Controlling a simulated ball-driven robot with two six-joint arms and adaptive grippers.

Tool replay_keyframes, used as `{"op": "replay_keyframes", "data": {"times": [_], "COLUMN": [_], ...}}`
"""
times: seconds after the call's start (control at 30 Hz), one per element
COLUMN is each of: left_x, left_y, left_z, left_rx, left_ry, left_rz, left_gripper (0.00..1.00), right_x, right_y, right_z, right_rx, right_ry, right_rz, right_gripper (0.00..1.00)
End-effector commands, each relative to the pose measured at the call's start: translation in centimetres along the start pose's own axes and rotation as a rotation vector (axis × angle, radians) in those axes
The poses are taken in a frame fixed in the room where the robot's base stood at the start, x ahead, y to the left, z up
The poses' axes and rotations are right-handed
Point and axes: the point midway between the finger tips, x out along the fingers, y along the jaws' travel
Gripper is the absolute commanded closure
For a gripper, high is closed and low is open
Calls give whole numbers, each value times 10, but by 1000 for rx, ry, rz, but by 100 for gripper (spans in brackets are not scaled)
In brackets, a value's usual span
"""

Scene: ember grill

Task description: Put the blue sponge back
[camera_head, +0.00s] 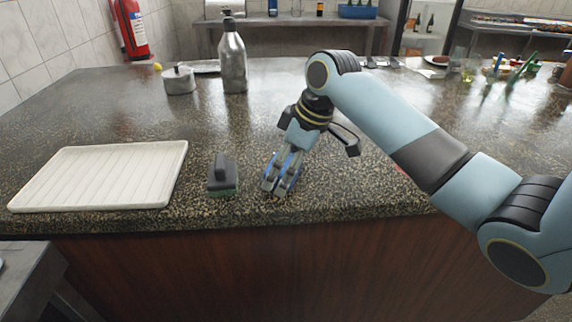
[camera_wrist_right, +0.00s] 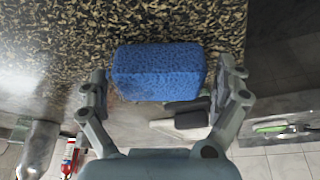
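The blue sponge (camera_wrist_right: 158,72) shows almost whole in the right wrist view, between the two fingers of my right gripper (camera_wrist_right: 163,80). The left finger in that view is close against the sponge's side, and a small gap shows on the other side. In the head view, my right gripper (camera_head: 281,188) points down at the counter near its front edge. Its fingers mostly hide the sponge, with bits of blue showing between and beside them. The gripper looks open around the sponge. My left gripper is not in view.
A green-based scrubber with a dark handle (camera_head: 222,178) stands just left of the right gripper. A white ribbed tray (camera_head: 100,150) lies further left on the speckled counter (camera_head: 240,130). A metal bottle (camera_head: 233,62) and a small lidded pot (camera_head: 179,80) stand at the back.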

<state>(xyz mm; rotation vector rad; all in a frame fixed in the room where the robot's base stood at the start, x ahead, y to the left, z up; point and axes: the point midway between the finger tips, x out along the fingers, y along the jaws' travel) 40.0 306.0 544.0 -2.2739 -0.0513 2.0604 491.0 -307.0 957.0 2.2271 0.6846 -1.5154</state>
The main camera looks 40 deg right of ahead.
Motion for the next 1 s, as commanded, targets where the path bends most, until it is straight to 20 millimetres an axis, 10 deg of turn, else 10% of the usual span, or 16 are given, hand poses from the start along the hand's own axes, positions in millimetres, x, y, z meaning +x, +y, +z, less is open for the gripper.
{"op": "replay_keyframes", "data": {"times": [0.33, 1.0], "left_x": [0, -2], "left_y": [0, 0], "left_z": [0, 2], "left_rx": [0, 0], "left_ry": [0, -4], "left_rz": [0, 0], "left_gripper": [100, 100], "right_x": [-10, -121], "right_y": [1, 0], "right_z": [-1, 0], "right_rx": [-1, 0], "right_ry": [1, -1], "right_rz": [1, 0], "right_gripper": [0, 0]}}
